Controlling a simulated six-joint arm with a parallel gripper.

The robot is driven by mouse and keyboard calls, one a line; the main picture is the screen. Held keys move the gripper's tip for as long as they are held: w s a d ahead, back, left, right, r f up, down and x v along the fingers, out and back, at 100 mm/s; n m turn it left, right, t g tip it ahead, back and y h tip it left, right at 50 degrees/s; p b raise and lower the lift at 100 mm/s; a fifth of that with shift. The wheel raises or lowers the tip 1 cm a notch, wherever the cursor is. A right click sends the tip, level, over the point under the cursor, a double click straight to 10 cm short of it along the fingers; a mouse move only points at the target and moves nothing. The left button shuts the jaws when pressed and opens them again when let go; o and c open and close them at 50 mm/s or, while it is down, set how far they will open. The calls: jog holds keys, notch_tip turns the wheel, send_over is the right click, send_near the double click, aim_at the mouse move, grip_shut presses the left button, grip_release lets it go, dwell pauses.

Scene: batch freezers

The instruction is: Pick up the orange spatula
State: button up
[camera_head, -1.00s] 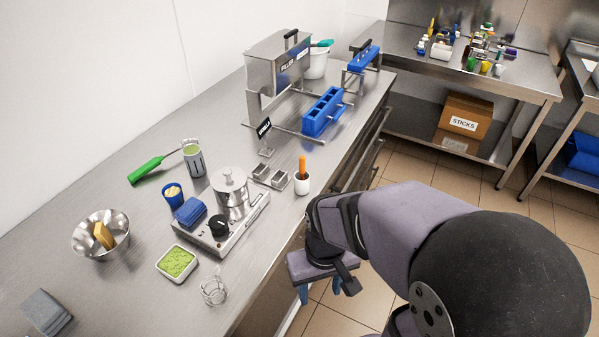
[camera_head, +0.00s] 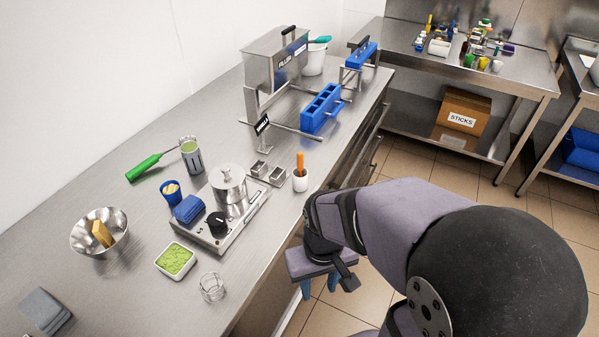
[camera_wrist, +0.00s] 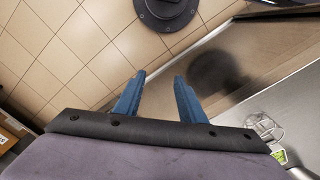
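The orange spatula (camera_head: 300,160) stands upright in a small white cup (camera_head: 300,183) near the front edge of the steel counter. Only its orange handle shows; the lower end is hidden in the cup. My gripper (camera_head: 319,285) hangs beyond the counter's front edge, below and to the right of the cup in the head view. In the wrist view its two blue fingers (camera_wrist: 160,76) are apart with nothing between them. The spatula does not show in the wrist view.
Left of the cup are small metal containers (camera_head: 268,173) and a steel device with a pot (camera_head: 229,190). A blue mold (camera_head: 321,108) and a filler box (camera_head: 276,61) stand behind. A wire whisk-like item (camera_head: 212,287) lies near the front edge.

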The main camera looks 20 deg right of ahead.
jog(key=shift+t+h, duration=0.6)
jog(key=shift+t, duration=0.2)
jog(key=w+r+p, duration=0.1)
jog(key=w, duration=0.6)
jog(key=w+r+p, duration=0.1)
jog(key=w+r, duration=0.1)
jog(key=w, duration=0.5)
jog(key=w+r+p, duration=0.1)
jog(key=w+r, duration=0.1)
jog(key=w, duration=0.5)
jog(key=shift+d+r, duration=0.2)
jog(key=shift+d, duration=0.2)
jog(key=w+d+r+m+t+h, duration=0.1)
jog(key=w+d+r+m+t, duration=0.1)
jog(key=w+r+m, duration=0.5)
jog(key=shift+w+d+r+h, duration=0.3)
jog(key=shift+w+d+r, duration=0.3)
jog(key=shift+r, duration=0.7)
jog(key=shift+f, duration=0.1)
